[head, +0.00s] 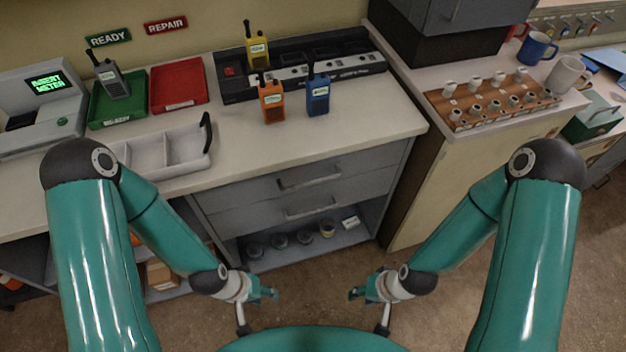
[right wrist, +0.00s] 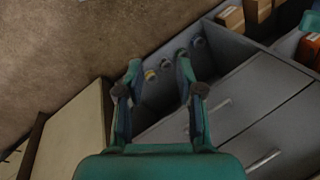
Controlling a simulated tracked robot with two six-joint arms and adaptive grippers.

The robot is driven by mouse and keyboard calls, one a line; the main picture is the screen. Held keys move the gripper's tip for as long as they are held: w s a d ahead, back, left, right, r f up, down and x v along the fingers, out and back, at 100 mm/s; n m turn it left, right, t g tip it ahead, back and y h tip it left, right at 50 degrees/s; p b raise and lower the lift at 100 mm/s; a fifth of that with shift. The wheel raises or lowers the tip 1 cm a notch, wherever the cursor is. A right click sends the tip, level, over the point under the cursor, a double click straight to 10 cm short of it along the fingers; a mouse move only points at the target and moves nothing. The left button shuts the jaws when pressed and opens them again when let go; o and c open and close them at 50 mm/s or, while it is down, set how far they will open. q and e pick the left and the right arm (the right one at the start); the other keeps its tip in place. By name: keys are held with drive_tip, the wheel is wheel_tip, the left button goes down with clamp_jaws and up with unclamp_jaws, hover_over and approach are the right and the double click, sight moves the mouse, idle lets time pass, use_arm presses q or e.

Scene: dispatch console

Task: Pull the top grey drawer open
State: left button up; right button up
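The top grey drawer (head: 245,194) is shut, in the grey cabinet under the counter.
A second grey drawer (head: 262,220) with a handle is directly below, over an open shelf (head: 275,262) holding several jars. A divided tray (head: 165,155) and radios, including an orange one (head: 271,103), stand on the counter. A beige cabinet (head: 425,205) is at right. Floor in front is clear.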

drive_tip(key=w+a+f+m+t+b, duration=0.1)
drive_tip(key=w+f+m+t+b, duration=0.15)
drive_tip(key=w+b, duration=0.5)
drive_tip(key=m+t+b, duration=1)
drive_tip(key=t+b, duration=0.2)
drive_tip(key=b, duration=1.5)
approach(312, 182)
drive_tip(key=s+d, duration=0.3)
drive_tip(key=s, duration=0.2)
drive_tip(key=p, duration=0.2)
drive_tip(key=shift+y, duration=0.4)
drive_tip(key=x, duration=1.6)
drive_tip(key=shift+w+a+r, duration=0.1)
drive_tip(key=shift+a+r, duration=0.05)
drive_tip(key=shift+a, duration=0.15)
clamp_jaws()
